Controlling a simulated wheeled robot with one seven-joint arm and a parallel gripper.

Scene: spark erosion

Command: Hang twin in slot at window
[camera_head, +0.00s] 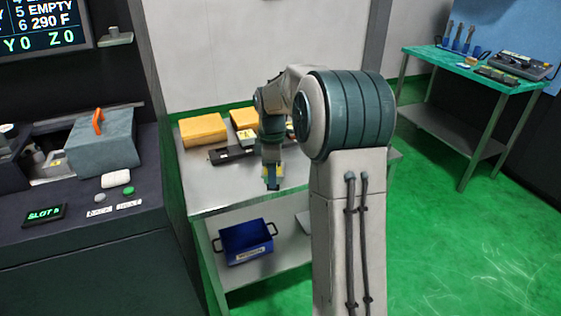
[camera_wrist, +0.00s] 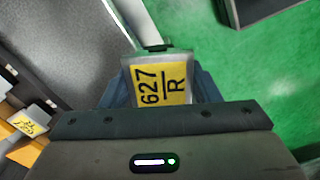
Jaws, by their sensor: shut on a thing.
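My gripper (camera_head: 271,183) points down over the front part of the steel table in the head view. It is shut on a grey metal piece with a yellow label (camera_wrist: 164,83). In the wrist view the label reads 627 over R, and the piece sits between my two fingers (camera_wrist: 164,92). In the head view the held piece is small and mostly covered by the fingers. A small dark sign with green letters reading SLOT and an unclear last character (camera_head: 45,215) is on the console at left. I cannot make out a slot or a window with certainty.
The steel table (camera_head: 215,190) holds yellow blocks (camera_head: 203,129), a black device (camera_head: 230,154) and other yellow-labelled pieces. A blue bin (camera_head: 246,242) is on its lower shelf. At left, the dark console (camera_head: 80,235) carries a grey block with an orange handle (camera_head: 102,145). A green-topped bench (camera_head: 480,70) stands right.

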